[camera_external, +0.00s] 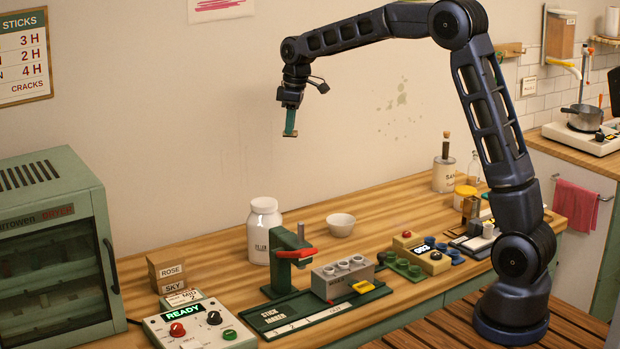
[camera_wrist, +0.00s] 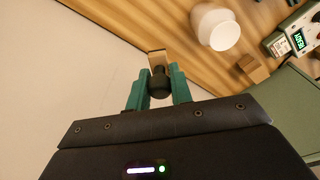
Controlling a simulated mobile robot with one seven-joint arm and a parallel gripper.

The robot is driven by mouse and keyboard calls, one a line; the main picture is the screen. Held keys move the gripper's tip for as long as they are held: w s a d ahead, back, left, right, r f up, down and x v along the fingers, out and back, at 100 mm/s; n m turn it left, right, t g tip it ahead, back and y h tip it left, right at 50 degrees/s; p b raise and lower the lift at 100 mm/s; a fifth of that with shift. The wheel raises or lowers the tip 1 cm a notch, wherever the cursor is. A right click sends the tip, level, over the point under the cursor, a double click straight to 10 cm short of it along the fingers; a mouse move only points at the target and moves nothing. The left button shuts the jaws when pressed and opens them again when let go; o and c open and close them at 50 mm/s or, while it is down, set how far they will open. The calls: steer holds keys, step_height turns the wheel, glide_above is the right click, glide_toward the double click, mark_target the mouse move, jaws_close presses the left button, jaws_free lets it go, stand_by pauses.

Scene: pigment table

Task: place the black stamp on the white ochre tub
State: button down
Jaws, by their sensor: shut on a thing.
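My gripper (camera_external: 290,130) is high above the back of the table, near the wall. It is shut on a small piece with a dark round knob (camera_wrist: 159,85) and a tan, brassy end (camera_wrist: 157,58), which looks like the black stamp. In the wrist view the teal fingers (camera_wrist: 159,88) hold it by the knob. A white jar (camera_external: 263,232) stands on the table below the gripper; its label is too small to read. A small tub with a yellow top (camera_external: 465,198) stands at the far right. I cannot tell which one is the ochre tub.
A green press (camera_external: 291,258), a grey block with round holes (camera_external: 343,278), a white bowl (camera_external: 340,224), a control box reading READY (camera_external: 198,322) and small cardboard boxes (camera_external: 166,273) stand on the table. A green cabinet (camera_external: 56,240) is at the left. The air around my gripper is clear.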

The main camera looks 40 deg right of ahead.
steer(key=d+m, duration=0.3)
steer(key=d, duration=1.3)
steer(key=r+m+h, duration=0.1)
steer(key=m+h, duration=0.1)
steer(key=m, duration=0.9)
glide_above(465, 189)
step_height(465, 189, down, 25)
steer(key=shift+s+r, duration=0.15)
steer(key=shift+r, duration=0.05)
steer(key=c, duration=1.7)
jaws_free()
steer(key=shift+f, duration=0.15)
steer(key=o, duration=0.4)
